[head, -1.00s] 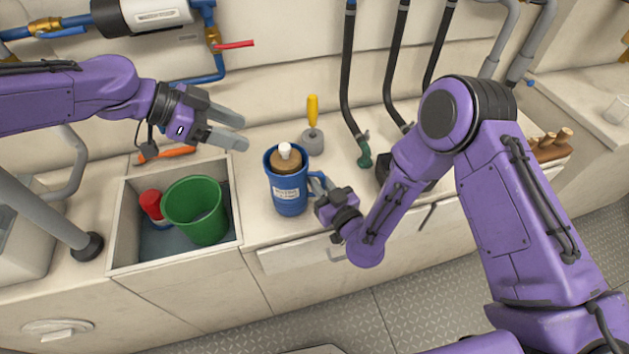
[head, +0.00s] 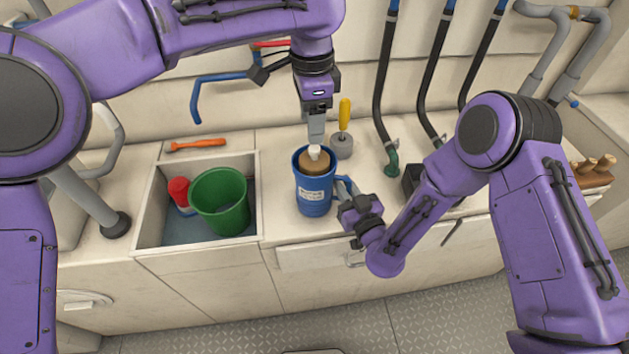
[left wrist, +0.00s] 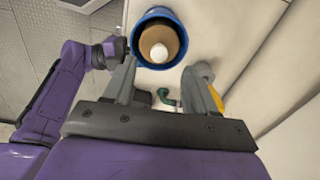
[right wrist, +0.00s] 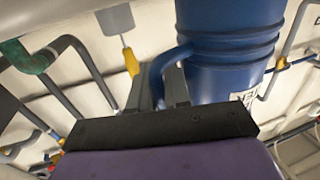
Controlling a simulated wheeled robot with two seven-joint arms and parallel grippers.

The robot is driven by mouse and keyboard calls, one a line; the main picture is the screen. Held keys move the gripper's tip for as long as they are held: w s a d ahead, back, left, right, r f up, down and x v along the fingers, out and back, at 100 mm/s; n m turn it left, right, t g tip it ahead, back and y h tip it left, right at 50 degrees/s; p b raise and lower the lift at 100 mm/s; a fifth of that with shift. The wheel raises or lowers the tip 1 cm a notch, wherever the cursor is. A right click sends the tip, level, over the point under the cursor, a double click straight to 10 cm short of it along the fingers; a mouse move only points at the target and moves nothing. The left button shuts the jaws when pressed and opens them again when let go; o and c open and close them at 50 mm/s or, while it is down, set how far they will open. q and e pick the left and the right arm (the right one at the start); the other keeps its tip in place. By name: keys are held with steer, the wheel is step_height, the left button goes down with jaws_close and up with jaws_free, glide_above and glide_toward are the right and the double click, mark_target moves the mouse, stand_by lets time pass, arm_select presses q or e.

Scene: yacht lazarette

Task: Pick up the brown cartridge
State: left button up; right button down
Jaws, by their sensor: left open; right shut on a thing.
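The brown cartridge (head: 314,168) with a white knob on top stands inside a blue lidless canister (head: 314,200) on the counter. In the left wrist view its brown top (left wrist: 172,38) shows inside the blue rim (left wrist: 153,13); its lower part is hidden. My left gripper (head: 316,142) points down just above and behind the knob. Its fingers are open and empty, and in the left wrist view (left wrist: 160,78) the cartridge lies just beyond the fingertips. My right gripper (head: 347,195) is shut on the canister's side handle, seen in the right wrist view (right wrist: 172,58).
A recessed bin (head: 148,215) to the left holds a green bucket (head: 220,203) and a red object (head: 179,190). An orange tool (head: 198,145) lies behind it. A yellow-handled tool (head: 344,113) stands close behind the canister. Black hoses (head: 383,80) hang at the back wall.

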mark_target(313, 147)
arm_select(q)
step_height(313, 147, down, 7)
steer(key=shift+d+r, duration=0.1)
steer(key=shift+r, duration=0.05)
jaws_close()
